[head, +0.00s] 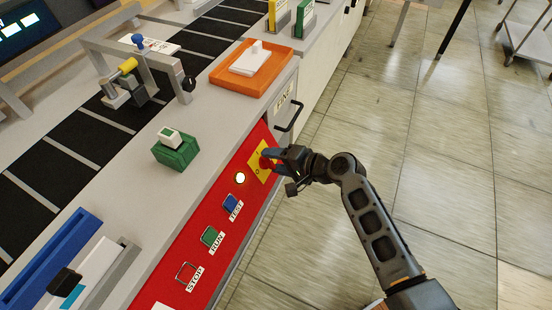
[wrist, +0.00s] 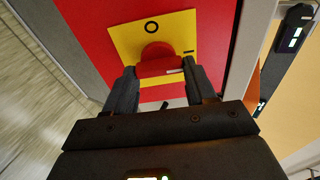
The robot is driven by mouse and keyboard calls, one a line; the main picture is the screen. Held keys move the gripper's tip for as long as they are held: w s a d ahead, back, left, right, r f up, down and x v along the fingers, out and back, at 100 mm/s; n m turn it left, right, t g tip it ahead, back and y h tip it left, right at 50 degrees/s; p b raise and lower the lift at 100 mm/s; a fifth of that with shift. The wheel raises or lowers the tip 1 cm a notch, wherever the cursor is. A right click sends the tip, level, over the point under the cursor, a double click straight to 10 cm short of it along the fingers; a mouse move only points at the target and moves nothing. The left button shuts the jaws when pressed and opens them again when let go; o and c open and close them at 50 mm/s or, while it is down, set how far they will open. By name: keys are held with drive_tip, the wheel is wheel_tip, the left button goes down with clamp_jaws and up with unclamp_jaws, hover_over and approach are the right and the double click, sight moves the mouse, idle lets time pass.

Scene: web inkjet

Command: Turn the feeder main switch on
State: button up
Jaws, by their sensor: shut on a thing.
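The feeder main switch is a red rotary knob (wrist: 158,62) on a yellow plate (head: 258,153) at the upper end of the red control panel. The plate carries an O mark, seen in the wrist view at the top of the plate (wrist: 122,30). My gripper (head: 271,160) reaches the knob from the right in the head view. In the wrist view its two fingers (wrist: 160,82) stand on either side of the knob's red handle and are shut on it.
Below the switch on the panel are a lit round lamp (head: 240,178), a blue TEST button (head: 231,203), a green RUN button (head: 210,236) and a STOP button (head: 186,271). A black handle (head: 291,117) juts out nearby.

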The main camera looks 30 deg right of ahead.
drive_tip(key=o, duration=1)
drive_tip(key=shift+o, duration=0.2)
drive_tip(key=v, duration=0.7)
drive_tip(key=shift+s, duration=0.35)
drive_tip(key=shift+d+r, duration=0.15)
